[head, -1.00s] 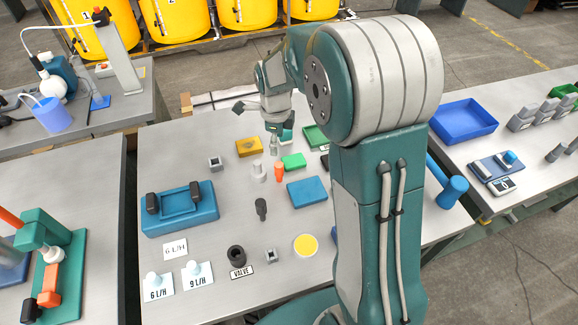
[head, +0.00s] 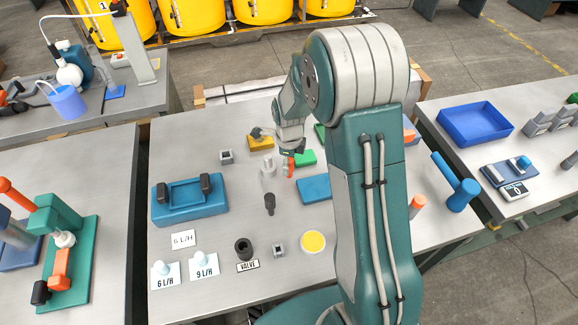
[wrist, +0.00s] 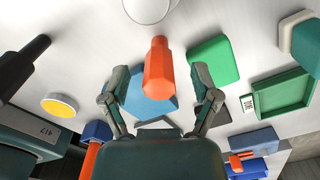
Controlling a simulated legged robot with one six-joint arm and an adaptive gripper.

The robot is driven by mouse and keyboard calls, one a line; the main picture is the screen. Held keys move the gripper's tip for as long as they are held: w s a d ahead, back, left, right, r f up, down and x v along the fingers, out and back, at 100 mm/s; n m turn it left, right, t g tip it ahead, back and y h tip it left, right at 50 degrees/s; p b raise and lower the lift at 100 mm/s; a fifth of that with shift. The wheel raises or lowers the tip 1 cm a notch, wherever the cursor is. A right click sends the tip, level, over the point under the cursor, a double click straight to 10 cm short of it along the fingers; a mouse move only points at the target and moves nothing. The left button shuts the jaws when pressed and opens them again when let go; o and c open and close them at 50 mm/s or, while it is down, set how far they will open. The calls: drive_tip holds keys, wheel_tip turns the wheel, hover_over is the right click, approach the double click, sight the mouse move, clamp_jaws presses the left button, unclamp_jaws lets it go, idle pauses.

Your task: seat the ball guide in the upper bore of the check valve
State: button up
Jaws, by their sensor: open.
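The check valve is a short black cylinder (head: 243,246) with an open top, standing upright behind the VALVE label (head: 247,266). My gripper (wrist: 160,88) is open, with one finger on each side of an orange faceted piece (wrist: 158,70) in the wrist view; I see no grip on it. In the head view this orange piece (head: 291,168) stands beside a pale cylinder (head: 268,173), and my arm partly hides the gripper. The pale cylinder's round end (wrist: 147,8) is cut off at the wrist view's top. I cannot tell which piece is the ball guide.
A green block (head: 305,157), a blue block (head: 315,188) and a dark upright piece (head: 269,203) stand close by. A blue fixture (head: 188,202) is at left, a yellow disc (head: 313,242) near the valve. The bench between fixture and dark piece is clear.

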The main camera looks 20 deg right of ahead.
clamp_jaws()
drive_tip(key=shift+r, duration=0.1)
